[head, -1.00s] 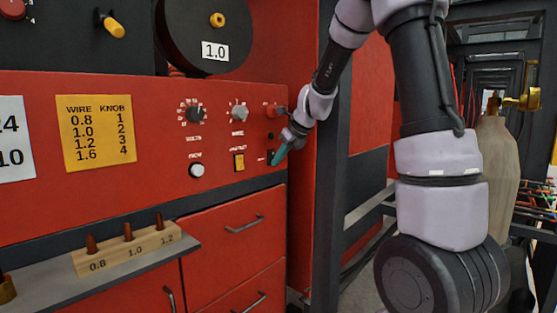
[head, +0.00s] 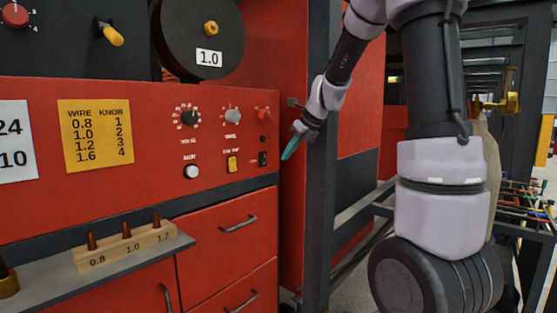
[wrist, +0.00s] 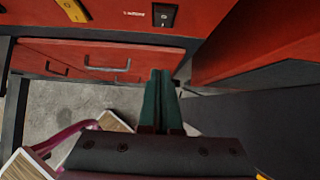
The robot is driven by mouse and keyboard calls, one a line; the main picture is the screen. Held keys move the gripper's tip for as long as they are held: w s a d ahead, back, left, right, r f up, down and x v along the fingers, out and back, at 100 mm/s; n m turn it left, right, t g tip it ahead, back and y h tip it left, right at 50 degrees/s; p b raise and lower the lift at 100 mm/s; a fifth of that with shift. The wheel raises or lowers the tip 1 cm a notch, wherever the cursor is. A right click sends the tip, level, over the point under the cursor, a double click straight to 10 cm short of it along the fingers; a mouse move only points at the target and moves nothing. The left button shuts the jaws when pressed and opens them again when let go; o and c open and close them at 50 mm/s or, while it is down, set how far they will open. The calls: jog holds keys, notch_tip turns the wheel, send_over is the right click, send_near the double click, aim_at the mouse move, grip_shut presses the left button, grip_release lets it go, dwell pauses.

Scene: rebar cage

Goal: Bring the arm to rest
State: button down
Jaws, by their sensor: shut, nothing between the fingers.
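My gripper (head: 288,153) is shut and empty, its teal fingers pointing down and left just right of the red control panel (head: 217,115). In the wrist view the two teal fingers (wrist: 159,92) lie side by side, pressed together. My arm hangs down from the top of the head view, bent toward the panel.
A dark grey post (head: 320,210) stands right behind my gripper. Drawers with metal handles (head: 238,222) lie below the panel. A shelf holds a wooden block (head: 125,249) with several pegs.

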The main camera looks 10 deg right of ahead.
jog(key=s+d+r+n+h, duration=0.1)
jog(key=s+r+n, duration=0.1)
jog(key=s+n, duration=1)
jog(key=s+r+n+t+h, duration=0.1)
jog(key=s+r+n, duration=0.2)
jog(key=s+n, duration=0.9)
jog(key=s, duration=0.4)
jog(key=shift+d+r+n, duration=0.3)
jog(key=shift+d+n, duration=0.05)
jog(key=shift+n, duration=0.05)
